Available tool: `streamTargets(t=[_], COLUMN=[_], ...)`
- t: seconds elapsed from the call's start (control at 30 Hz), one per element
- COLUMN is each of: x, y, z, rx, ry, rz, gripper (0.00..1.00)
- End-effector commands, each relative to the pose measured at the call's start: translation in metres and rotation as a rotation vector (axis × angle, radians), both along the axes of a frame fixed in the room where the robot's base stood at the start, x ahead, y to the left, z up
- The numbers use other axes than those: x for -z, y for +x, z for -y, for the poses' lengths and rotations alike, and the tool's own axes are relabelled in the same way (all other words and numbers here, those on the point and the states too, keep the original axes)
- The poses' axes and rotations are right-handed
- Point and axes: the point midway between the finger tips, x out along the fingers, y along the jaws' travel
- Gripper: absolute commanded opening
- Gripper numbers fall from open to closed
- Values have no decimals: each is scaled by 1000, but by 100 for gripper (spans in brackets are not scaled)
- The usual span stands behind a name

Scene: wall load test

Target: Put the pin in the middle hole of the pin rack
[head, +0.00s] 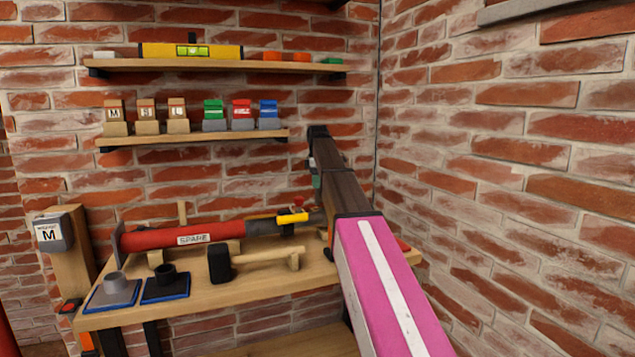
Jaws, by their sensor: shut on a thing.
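My arm (383,285), pink with a white stripe nearest me and dark brown farther on, reaches in from the lower right over the right end of the bench. Its dark far end (318,132) is up in front of the brick wall, right of the lower shelf. I cannot make out my gripper's fingers; they seem hidden behind the arm. I can make out neither the pin nor the pin rack with its holes. The bench's right part is largely covered by my arm.
On the bench (200,305) lie a red cylinder marked SPARE (195,238), a yellow piece (292,217), a black-headed mallet (220,263) and two socketed plates (112,292) (166,286). Two shelves (200,138) (210,65) hang above. A brick wall (520,190) closes the right side.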

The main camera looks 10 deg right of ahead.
Motion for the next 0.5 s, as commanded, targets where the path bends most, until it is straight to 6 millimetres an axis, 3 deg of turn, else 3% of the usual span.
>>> streamTargets(t=[0.5], x=[6], y=[0], z=[0], rx=[0], ry=[0], rz=[0], gripper=[14])
